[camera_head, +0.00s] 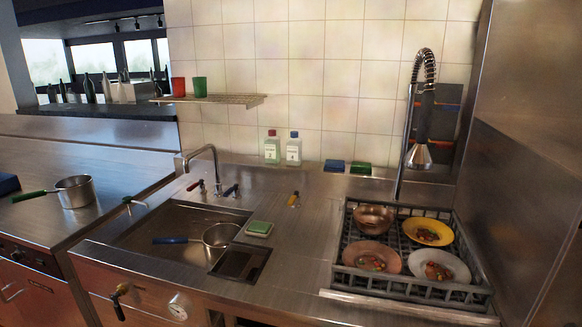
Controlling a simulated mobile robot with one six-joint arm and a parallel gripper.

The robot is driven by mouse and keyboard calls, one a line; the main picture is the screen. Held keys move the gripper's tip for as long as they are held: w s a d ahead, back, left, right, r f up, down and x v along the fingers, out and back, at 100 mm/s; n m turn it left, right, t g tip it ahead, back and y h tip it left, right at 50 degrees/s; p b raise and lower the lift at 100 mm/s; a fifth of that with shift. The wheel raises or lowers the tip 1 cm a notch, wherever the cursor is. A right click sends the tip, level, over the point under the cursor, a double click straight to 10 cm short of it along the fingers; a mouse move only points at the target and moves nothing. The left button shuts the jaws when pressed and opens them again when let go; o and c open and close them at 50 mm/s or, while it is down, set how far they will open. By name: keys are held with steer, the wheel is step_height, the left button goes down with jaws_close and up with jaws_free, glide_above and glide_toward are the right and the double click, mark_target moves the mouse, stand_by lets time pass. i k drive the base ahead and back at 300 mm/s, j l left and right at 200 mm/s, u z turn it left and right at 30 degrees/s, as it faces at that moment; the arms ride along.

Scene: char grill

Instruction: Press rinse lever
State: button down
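Several levers show, and I cannot tell which is the rinse lever. A tall spring-neck rinse sprayer (421,110) stands at the back right, its head hanging above the dish rack; no lever on it can be made out. A red handle (194,185) and a blue handle (231,190) flank the base of the sink faucet (212,158). Another lever (119,293) is on the cabinet front, beside a round gauge (179,306). My gripper is not in view.
The sink (150,238) holds a blue-handled pot (219,236). The grey rack (345,250) holds a bowl and several plates with food scraps. A green-handled pot (74,191) stands at left. A steel wall (530,150) bounds the right. The counter between sink and rack is mostly clear.

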mark_target(293, 198)
steer(key=i+j, duration=0.15)
steer(key=i, duration=0.35)
steer(key=i+j+u, duration=0.1)
steer(key=i, duration=0.35)
